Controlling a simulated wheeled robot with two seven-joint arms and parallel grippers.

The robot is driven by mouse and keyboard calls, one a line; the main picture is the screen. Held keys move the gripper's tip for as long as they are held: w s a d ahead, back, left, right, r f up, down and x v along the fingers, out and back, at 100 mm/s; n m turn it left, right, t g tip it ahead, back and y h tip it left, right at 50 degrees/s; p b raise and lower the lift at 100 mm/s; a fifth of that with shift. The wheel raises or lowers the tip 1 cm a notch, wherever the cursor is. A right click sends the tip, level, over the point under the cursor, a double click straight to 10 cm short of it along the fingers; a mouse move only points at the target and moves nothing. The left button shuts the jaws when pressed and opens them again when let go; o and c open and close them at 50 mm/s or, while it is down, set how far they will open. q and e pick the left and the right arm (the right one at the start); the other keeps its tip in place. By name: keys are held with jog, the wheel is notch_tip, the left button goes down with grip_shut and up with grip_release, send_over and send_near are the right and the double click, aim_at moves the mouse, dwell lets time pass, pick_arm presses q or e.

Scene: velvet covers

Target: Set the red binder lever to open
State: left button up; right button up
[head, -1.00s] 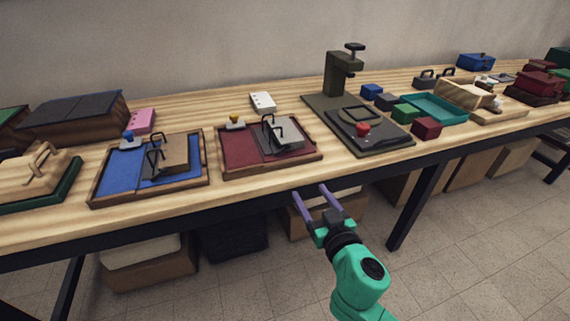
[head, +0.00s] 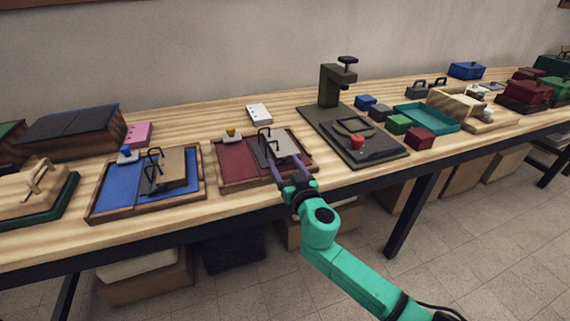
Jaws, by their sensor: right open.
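The red binder (head: 236,163) lies on the table as a dark red, wood-framed panel. A grey plate (head: 284,147) sits on its right half, with a dark wire lever (head: 265,140) standing up at the plate's left side. The fingers hide part of the plate and frame. I cannot tell whether they touch anything. My left gripper is not in view.
A blue binder (head: 115,190) with a similar wire lever lies to the left. A dark press (head: 335,92) and its base plate with a red knob (head: 357,141) stand to the right. A white card (head: 259,113) lies behind. Bare wood shows along the front edge.

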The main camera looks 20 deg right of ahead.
jog(key=shift+s, duration=0.1)
grip_shut()
jog(key=shift+f, duration=0.1)
